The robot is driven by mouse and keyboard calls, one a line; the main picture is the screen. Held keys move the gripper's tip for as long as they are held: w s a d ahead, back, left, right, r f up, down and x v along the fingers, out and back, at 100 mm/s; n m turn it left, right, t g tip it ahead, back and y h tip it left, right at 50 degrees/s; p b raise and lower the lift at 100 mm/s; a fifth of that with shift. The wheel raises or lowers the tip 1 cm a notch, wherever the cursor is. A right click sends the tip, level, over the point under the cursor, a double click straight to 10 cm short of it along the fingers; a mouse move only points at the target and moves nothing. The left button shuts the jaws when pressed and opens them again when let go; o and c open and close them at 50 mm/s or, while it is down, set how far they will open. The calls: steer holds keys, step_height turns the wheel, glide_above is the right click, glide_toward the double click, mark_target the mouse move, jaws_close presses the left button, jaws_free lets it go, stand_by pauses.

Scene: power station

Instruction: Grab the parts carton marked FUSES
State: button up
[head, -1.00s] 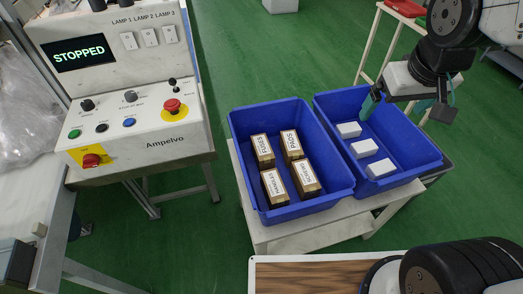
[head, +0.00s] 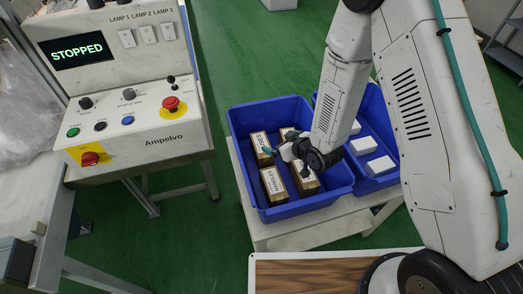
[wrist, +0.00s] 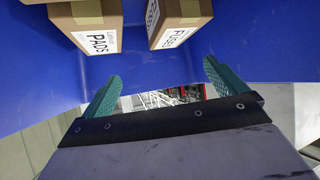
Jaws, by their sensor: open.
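The FUSES carton (head: 258,142) is a brown box with a white label, standing at the back left of the left blue bin (head: 243,190). In the wrist view the FUSES carton (wrist: 178,22) is at the top, right of centre, beyond the fingertips. My gripper (head: 284,157) is over the bin, close to the FUSES carton and partly in front of the cartons. In the wrist view my gripper (wrist: 162,72) has its teal fingers apart with nothing between them. The PADS carton (wrist: 90,32) stands left of FUSES there.
The HANDLES carton (head: 273,186) is at the front left of the bin, with another carton (head: 305,182) to its right, partly behind my wrist. A second blue bin (head: 383,180) holds white boxes. A control panel (head: 130,110) reading STOPPED stands at left.

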steer(key=shift+y, duration=0.5)
steer(key=w+a+f, duration=0.1)
steer(key=a+f, duration=0.1)
steer(key=w+a+f, duration=0.1)
steer(key=f, duration=0.1)
steer(key=w+a+f, duration=0.1)
steer(key=a+f, duration=0.1)
steer(key=shift+w+a+f, duration=0.25)
steer(key=shift+w+a, duration=0.1)
steer(key=c, duration=1.6)
